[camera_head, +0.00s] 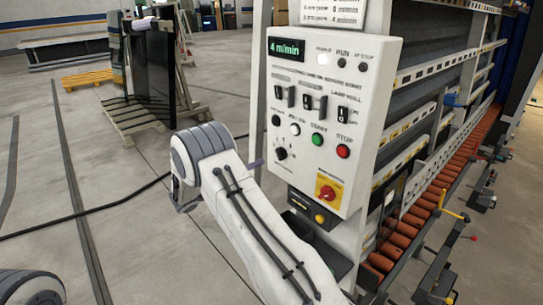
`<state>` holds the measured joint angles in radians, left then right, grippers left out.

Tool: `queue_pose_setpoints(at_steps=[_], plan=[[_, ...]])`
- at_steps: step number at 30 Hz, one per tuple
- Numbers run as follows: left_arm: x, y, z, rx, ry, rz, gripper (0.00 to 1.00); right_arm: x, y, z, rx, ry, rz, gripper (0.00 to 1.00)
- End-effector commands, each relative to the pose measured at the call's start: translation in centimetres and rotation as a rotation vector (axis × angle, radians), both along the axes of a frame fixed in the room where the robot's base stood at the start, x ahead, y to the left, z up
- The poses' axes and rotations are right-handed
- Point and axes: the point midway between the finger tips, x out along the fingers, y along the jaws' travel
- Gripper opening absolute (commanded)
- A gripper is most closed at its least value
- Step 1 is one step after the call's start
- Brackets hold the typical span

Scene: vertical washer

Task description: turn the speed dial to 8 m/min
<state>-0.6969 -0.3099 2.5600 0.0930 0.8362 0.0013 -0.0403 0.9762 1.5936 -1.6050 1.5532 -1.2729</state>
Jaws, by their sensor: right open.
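The white control panel (318,173) of the washer faces me in the middle of the view. Its green-lit display (286,49) reads 4 m/min. A small black round knob (281,153), which looks like the speed dial, sits at the panel's lower left; its markings are too small to read. My right arm reaches up from the bottom middle. Only a small tip of my right gripper (256,163) shows past the wrist, left of the knob and seemingly apart from it. The rest of the gripper is hidden behind the arm. My left gripper is out of view.
The panel also carries several switches, a green start button (318,140), a red stop button (343,151) and a red-and-yellow main switch (328,190). Orange rollers (405,235) run along the right. A pallet with dark panels (148,75) stands back left. Floor on the left is mostly clear.

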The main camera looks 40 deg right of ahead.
Motion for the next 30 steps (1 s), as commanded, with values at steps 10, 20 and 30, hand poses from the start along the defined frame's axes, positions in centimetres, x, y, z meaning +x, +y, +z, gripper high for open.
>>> queue_pose_setpoints(at_steps=[10,20,30], plan=[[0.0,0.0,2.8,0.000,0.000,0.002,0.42,0.4,-6.3,0.3,0.003,-0.002,-0.003,0.45],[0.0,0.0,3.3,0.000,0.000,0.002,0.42,0.6,-8.1,0.0,0.004,-0.003,0.000,0.45],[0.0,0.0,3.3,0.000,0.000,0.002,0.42,0.6,-8.1,0.0,0.004,-0.003,0.000,0.00]])
